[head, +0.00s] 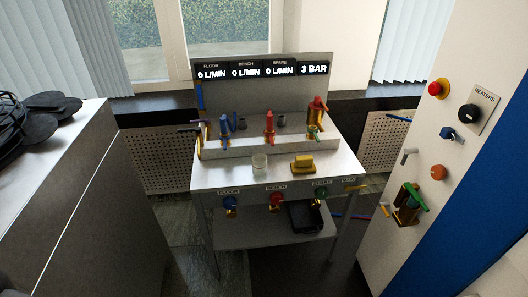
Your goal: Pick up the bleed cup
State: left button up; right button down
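The bleed cup appears to be the small clear cup (260,162), which stands upright on the top of the grey metal bench (225,178). It is left of a yellow block-like part (302,162) and in front of the raised ledge with the valves. Nothing is touching the cup. Neither of my grippers shows in the head view.
Blue (224,127), red (269,124) and red-green (316,115) fittings stand on the ledge behind the cup. Labelled knobs, including a blue one (230,203), line the front edge. A counter (60,190) is at left; a white panel with projecting valves (425,155) is at right.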

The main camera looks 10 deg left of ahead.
aim_at(259, 161)
jog(key=i+u, duration=0.15)
jog(key=i, duration=1.15)
